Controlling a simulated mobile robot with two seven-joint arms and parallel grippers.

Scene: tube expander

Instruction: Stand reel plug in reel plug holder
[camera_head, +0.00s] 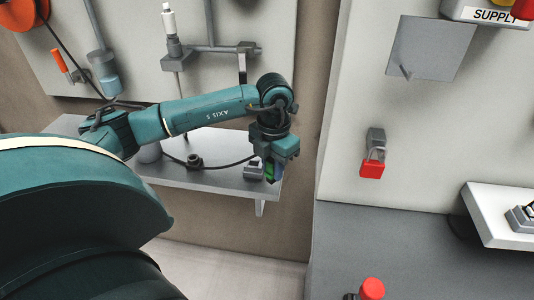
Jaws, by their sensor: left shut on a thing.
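My left gripper (271,171) points down at the right end of the grey shelf (225,178) and is shut. What it is shut on is mostly hidden by the fingers and wrist; the black cable runs up to it, so it appears to be the reel plug. A small grey block (252,169), which may be the reel plug holder, is close beside the fingers on the left. I cannot tell whether the plug touches it. The orange reel (18,12) hangs at the top left, with black cable coming from it. My right gripper is not in view.
A dark round fitting (194,161) sits on the shelf by the cable. A red padlock (372,168) hangs on the right panel. A red knob (372,289) stands at the bottom. A white tray (490,212) is at the far right.

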